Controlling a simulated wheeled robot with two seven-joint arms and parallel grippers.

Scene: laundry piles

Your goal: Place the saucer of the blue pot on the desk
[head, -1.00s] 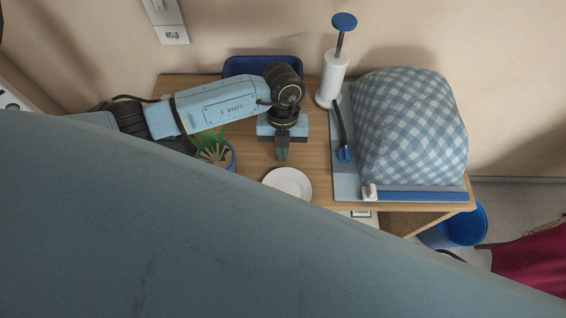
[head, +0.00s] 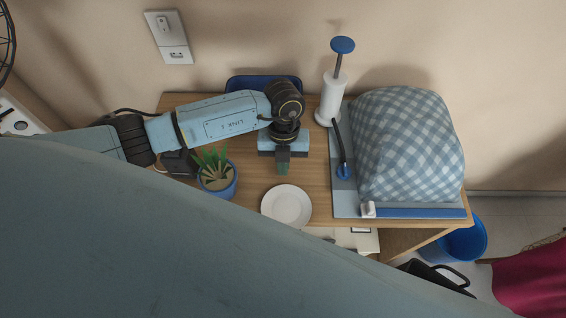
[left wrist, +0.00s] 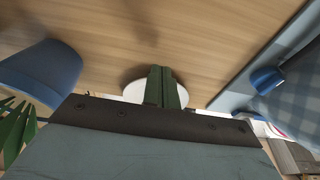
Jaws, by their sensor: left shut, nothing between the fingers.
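The white saucer (head: 286,206) lies flat on the wooden desk (head: 318,165) near its front edge. In the left wrist view the saucer (left wrist: 134,92) is partly hidden behind my fingers. The blue pot (head: 217,183) with a spiky green plant stands on the desk to the left of the saucer; it also shows in the left wrist view (left wrist: 42,70). My left gripper (head: 283,170) is shut and empty, its fingers pointing down just behind the saucer in the head view, apart from the pot. My right gripper is not in view.
A checkered, cloth-covered bundle (head: 408,145) sits on a blue-grey board (head: 345,200) at the right. A white pump stand (head: 331,100) and a dark blue tray (head: 262,84) are at the back. A blue bin (head: 462,240) stands on the floor at the right.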

